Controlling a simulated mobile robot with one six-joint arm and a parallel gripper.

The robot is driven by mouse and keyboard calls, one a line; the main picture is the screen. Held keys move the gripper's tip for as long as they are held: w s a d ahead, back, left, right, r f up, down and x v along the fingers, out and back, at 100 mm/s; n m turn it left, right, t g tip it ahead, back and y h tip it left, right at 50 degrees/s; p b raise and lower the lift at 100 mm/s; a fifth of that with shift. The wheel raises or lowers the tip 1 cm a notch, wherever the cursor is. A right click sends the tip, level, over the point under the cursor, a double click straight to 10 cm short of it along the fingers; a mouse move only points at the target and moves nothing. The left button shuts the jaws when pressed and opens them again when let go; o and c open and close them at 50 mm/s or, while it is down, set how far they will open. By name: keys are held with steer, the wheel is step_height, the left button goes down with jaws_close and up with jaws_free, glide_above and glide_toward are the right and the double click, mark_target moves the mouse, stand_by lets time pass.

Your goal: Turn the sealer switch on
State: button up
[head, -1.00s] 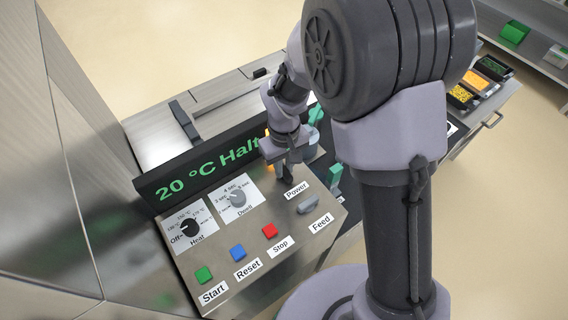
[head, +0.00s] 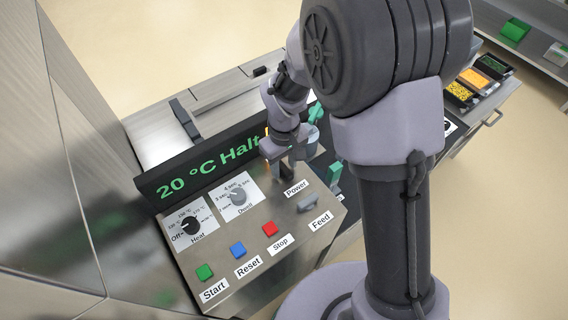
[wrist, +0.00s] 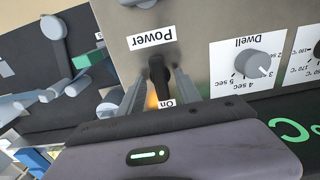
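The sealer's power switch is a black lever (wrist: 160,80) between the labels "Power" (wrist: 151,38) and "On" (wrist: 168,103) in the wrist view. My gripper (wrist: 159,72) has its two fingers apart, one on each side of the lever, with what look like narrow gaps. Whether either finger touches it is not clear. An orange glow (wrist: 152,101) shows beside the "On" label. In the head view my gripper (head: 284,168) is above the "Power" label (head: 296,188) and hides the switch. The display (head: 205,165) reads "20 °C Halt".
The panel also has a Dwell knob (head: 238,197), a Heat knob (head: 191,225), green Start (head: 205,271), blue Reset (head: 238,250) and red Stop (head: 270,229) buttons, and a grey Feed switch (head: 308,205). The display board stands close behind my gripper.

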mark_target(285, 167)
step_height(285, 167, up, 17)
steer(key=p, duration=0.5)
steer(key=shift+r, duration=0.2)
steer(key=shift+d, duration=0.1)
